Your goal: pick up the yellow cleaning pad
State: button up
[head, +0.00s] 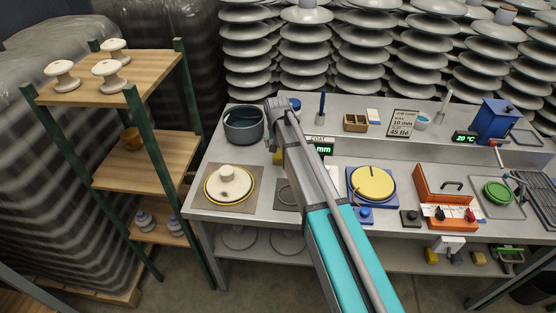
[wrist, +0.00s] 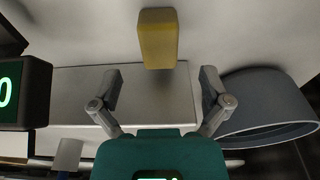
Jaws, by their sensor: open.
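The yellow cleaning pad (wrist: 158,40) is a small block at the top middle of the wrist view, on the pale grey bench surface. A small yellow patch (head: 277,158) shows beside my arm in the head view, between the pot and the display; it looks like the same pad, mostly hidden by the arm. My gripper (wrist: 160,86) is open, with its two fingers spread wide and nothing between them. The pad lies beyond the fingertips, roughly in line with the middle of the gap. The head view does not show the fingers clearly.
A dark grey pot (head: 244,125) stands left of my arm; it shows close to the fingers in the wrist view (wrist: 264,105). A display (wrist: 24,92) with green digits stands on the other side. A round plate (head: 372,183) and orange rack (head: 446,198) are farther right.

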aim_at(279, 153)
jog(key=shift+f, duration=0.1)
dwell(0.3)
jog(key=shift+w+f+b, duration=0.15)
jog(key=shift+f+b, duration=1.1)
jog(key=shift+b, duration=0.05)
jog(key=shift+w+f+b, duration=0.1)
jog(key=shift+f+b, duration=1.15)
jog(key=shift+b, duration=0.05)
jog(key=shift+c, duration=0.2)
jog(key=c, duration=1.1)
